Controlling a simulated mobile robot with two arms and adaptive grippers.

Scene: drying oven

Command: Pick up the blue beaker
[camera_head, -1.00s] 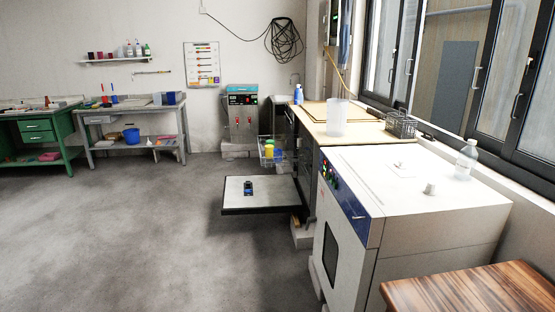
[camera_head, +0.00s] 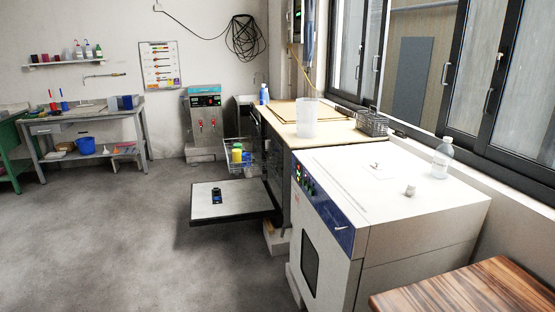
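A small blue vessel (camera_head: 247,157), perhaps the blue beaker, is in a wire basket (camera_head: 239,168) that is pulled out at the middle of the view. It is small and partly hidden, so its shape is unclear. A yellow and green vessel (camera_head: 237,154) stands beside it on the left. Below the basket, an open door (camera_head: 250,206) lies flat, with a small dark blue and black object (camera_head: 216,196) on it. Neither of my grippers is in view.
A white oven (camera_head: 410,215) with a blue control panel stands at the right, and a wooden table (camera_head: 450,290) is in front of it. A clear beaker (camera_head: 307,121) stands on the worktop behind. Grey floor (camera_head: 110,240) at the left is free.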

